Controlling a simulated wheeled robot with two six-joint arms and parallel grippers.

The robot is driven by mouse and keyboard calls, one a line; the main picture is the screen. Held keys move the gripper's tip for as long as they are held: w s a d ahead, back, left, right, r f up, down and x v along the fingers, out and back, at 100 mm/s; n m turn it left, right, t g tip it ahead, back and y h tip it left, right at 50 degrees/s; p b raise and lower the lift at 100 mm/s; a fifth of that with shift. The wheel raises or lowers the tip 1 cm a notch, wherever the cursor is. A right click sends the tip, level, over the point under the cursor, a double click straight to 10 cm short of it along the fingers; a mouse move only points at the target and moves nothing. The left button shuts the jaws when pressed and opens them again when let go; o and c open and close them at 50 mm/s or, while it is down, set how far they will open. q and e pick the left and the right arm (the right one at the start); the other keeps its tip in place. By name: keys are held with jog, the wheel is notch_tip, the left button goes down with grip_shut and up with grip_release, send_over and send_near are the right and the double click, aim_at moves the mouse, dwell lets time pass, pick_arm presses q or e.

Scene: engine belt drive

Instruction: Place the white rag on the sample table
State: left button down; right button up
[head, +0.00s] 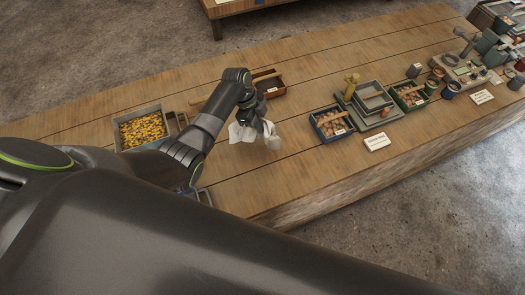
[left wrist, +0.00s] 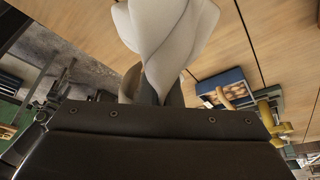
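The white rag (head: 243,132) hangs in folds from my left gripper (head: 256,122) in the head view, over the middle of the wooden table. In the left wrist view the rag (left wrist: 170,35) is bunched up in front of the gripper and hides most of the fingers. The gripper appears shut on it. The rag seems to be above the table top; I cannot tell whether its lower edge touches. The wooden table (head: 240,185) carries several trays; I cannot tell whether it is the sample table. My right gripper is not in view.
A tray of yellow pieces (head: 142,128) stands left of the arm. A dark open box (head: 270,86) lies just behind the gripper. A blue box (head: 331,123) of brown pieces and a label card (head: 377,142) are to the right. Another table (head: 236,8) stands at the back.

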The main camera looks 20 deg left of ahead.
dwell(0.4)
pick_arm(q)
jog(key=shift+w+a+f+n+t, duration=0.85)
jog(key=shift+w+a+n, duration=0.7)
jog(key=shift+w+n, duration=2.15)
jog(key=f, duration=0.2)
jog(key=s+d+f+m, duration=0.1)
jog(key=f, duration=0.1)
jog(key=s+f+m, duration=0.1)
jog(key=f, duration=0.1)
jog(key=shift+d, duration=0.15)
jog(key=shift+s+d+f, duration=0.15)
jog(key=shift+s+d, duration=0.1)
jog(key=shift+s, duration=0.45)
jog(key=shift+s+d+f, duration=0.15)
jog(key=shift+s+d, duration=0.1)
jog(key=shift+s, duration=0.45)
jog(key=s+d+f, duration=0.1)
jog(key=s, duration=0.2)
jog(key=s+d+f, duration=0.1)
jog(key=s+f, duration=0.1)
jog(key=s+d+f, duration=0.1)
jog(key=s+f, duration=0.1)
jog(key=s, duration=0.1)
jog(key=shift+s+f, duration=0.1)
jog(key=shift+s, duration=0.25)
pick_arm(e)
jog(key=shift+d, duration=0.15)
pick_arm(q)
jog(key=shift+a, duration=0.1)
